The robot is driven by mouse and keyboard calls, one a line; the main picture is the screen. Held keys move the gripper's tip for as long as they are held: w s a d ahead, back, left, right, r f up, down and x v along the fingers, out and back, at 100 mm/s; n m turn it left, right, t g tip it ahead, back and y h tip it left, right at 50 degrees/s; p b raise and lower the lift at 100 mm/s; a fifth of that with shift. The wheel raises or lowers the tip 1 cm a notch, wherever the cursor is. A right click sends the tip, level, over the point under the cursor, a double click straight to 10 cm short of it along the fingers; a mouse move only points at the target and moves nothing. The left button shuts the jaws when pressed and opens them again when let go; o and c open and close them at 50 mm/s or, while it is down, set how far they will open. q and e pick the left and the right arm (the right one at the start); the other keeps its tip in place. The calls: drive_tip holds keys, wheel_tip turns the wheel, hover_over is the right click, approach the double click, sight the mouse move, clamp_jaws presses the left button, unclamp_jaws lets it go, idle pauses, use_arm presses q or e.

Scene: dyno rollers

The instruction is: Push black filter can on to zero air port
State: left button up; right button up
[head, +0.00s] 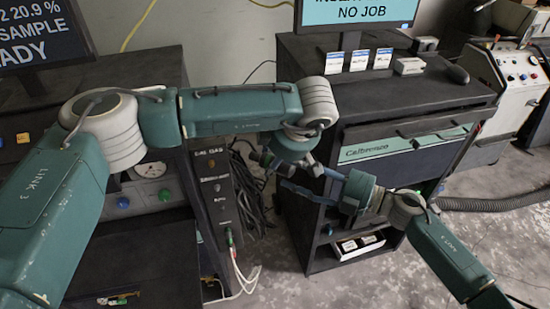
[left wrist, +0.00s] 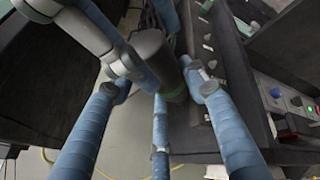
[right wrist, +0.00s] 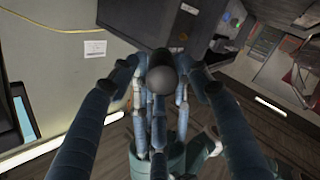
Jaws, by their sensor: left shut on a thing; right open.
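The black filter can (left wrist: 152,50) is a dark cylinder with a green band, between the fingers of my left gripper (left wrist: 160,88) in the left wrist view. My left gripper is shut on it. In the right wrist view the can's rounded dark end (right wrist: 161,76) shows between the fingertips of my right gripper (right wrist: 161,68), which is open around it; contact is unclear. In the head view both grippers meet in front of the gap between cabinets, and the can is mostly hidden. The cal gas panel (head: 215,195) with its ports stands left of them; the zero air label is unreadable.
A dark cabinet (head: 400,105) with drawers stands close on the right. Another dark bench (head: 150,235) stands on the left. Black cables (head: 248,190) hang behind the panel, and white hoses (head: 243,275) run from its foot.

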drive_tip(key=shift+c, duration=0.2)
idle(0.5)
drive_tip(key=c, duration=0.8)
use_arm(q)
drive_tip(key=o, duration=0.7)
use_arm(e)
drive_tip(key=c, duration=0.3)
use_arm(q)
drive_tip(key=o, duration=0.5)
drive_tip(key=shift+d, duration=0.1)
drive_tip(key=shift+o, duration=0.2)
drive_tip(key=shift+v, duration=4)
